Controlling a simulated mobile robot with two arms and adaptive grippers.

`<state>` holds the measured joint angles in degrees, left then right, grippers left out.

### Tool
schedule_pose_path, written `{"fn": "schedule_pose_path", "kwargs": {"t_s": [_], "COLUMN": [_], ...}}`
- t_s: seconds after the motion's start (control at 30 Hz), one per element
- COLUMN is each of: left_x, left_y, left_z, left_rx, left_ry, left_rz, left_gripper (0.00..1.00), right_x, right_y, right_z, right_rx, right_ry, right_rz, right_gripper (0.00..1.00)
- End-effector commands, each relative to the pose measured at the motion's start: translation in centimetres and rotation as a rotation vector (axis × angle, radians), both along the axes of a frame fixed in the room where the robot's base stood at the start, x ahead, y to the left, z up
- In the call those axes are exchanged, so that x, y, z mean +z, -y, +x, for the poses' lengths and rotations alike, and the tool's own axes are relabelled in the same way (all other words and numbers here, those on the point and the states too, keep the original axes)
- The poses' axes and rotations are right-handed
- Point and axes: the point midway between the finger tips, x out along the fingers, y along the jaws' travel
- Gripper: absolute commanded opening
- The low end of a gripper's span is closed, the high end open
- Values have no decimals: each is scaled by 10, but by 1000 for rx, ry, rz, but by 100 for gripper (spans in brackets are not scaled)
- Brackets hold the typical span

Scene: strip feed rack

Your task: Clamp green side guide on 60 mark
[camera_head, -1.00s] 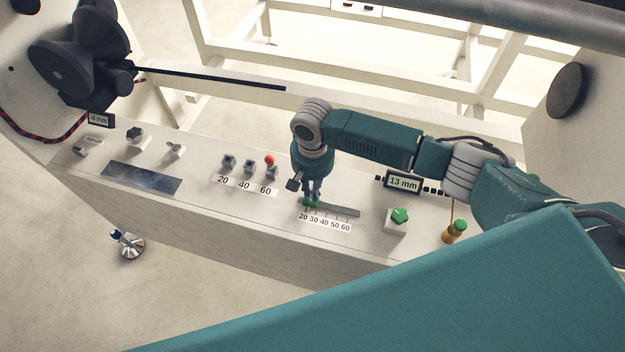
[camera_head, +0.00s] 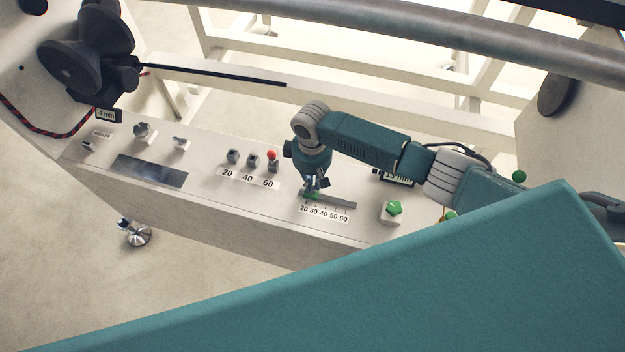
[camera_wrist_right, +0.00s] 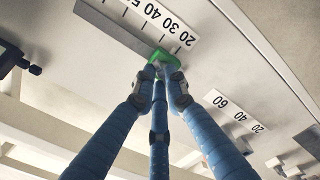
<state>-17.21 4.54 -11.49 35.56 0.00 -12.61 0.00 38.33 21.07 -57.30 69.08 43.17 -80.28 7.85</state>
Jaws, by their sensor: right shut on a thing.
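The green side guide (camera_head: 312,195) sits at the low end of a grey slot (camera_head: 340,204) in the panel. It is beside the 20 and 30 marks of the printed scale (camera_head: 323,214), away from the 60 mark. My right gripper (camera_head: 311,187) reaches down from above and is shut on the guide. In the right wrist view the blue fingers close around the top of the green guide (camera_wrist_right: 160,58), near the 20 end of the scale (camera_wrist_right: 165,22). The fingers partly hide it. My left gripper is not in view.
Left of the slot are three small switches above 20, 40 and 60, one with a red ball (camera_head: 272,155). A green button on a white block (camera_head: 392,210) stands to the right. A display (camera_head: 398,180) is partly behind my arm. The slot toward 60 looks clear.

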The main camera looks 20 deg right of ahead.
Motion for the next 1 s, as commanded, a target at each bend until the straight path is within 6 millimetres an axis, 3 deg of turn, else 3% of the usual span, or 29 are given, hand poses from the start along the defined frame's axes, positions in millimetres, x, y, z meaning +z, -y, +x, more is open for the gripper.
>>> {"fn": "schedule_pose_path", "kwargs": {"t_s": [0.3, 0.83, 0.87, 0.9, 0.93, 1.0], "left_x": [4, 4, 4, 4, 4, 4], "left_y": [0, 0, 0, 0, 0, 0], "left_z": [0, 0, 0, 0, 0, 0], "left_rx": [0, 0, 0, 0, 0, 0], "left_ry": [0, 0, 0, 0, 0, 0], "left_rz": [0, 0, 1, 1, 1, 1], "left_gripper": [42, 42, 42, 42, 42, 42], "right_x": [1, 1, 1, 1, 1, 1], "right_y": [-1, -1, -1, -1, -1, -1], "right_z": [2, 2, 2, 2, 2, 2], "right_rx": [117, 139, 139, 139, 139, 139], "right_ry": [4, 4, 4, 4, 4, 3], "right_rz": [4, 3, 3, 3, 3, 2], "right_gripper": [0, 0, 16, 24, 30, 31]}}
